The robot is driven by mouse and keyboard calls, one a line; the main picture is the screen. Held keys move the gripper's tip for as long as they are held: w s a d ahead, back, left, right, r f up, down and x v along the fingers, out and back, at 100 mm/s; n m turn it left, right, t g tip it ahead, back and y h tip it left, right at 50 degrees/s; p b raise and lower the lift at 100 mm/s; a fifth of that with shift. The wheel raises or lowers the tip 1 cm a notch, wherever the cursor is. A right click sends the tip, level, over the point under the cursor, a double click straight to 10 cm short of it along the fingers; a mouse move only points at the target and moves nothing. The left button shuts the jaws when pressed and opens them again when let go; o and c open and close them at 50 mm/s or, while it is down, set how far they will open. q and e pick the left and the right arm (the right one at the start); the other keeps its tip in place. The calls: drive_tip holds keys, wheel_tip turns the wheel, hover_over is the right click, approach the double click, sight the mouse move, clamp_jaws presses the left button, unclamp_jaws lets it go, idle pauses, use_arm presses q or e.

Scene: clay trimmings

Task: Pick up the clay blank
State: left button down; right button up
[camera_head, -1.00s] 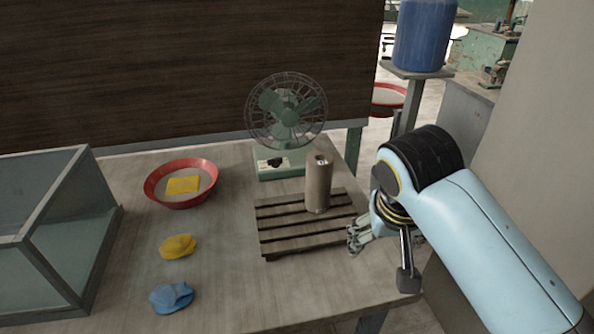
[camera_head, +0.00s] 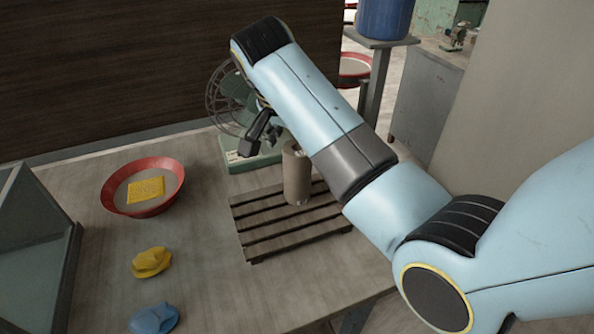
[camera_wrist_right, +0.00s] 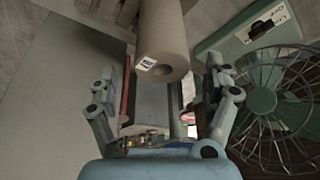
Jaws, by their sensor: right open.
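The clay blank (camera_head: 297,175) is a grey-brown upright cylinder on a slatted wooden board (camera_head: 262,235), partly hidden by my right arm in the head view. My right gripper (camera_wrist_right: 160,72) is open, one finger to each side of that end in the picture. I see no contact. My left gripper is not in view.
A green fan (camera_head: 232,100) stands close behind the clay blank; its cage (camera_wrist_right: 275,100) is near my right finger. A red bowl (camera_head: 112,197) with a yellow sponge, a yellow lump (camera_head: 151,262), a blue lump (camera_head: 154,318) and a glass box (camera_head: 35,245) are on the left.

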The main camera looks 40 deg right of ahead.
sight(297, 174)
drive_tip(key=shift+x, duration=0.8)
drive_tip(key=p+x, duration=0.1)
drive_tip(key=x, duration=0.3)
drive_tip(key=shift+w+f, duration=0.1)
drive_tip(key=shift+f, duration=0.15)
drive_tip(key=shift+a, duration=0.1)
drive_tip(key=c, duration=1.7)
drive_tip(key=shift+r, duration=0.1)
clamp_jaws()
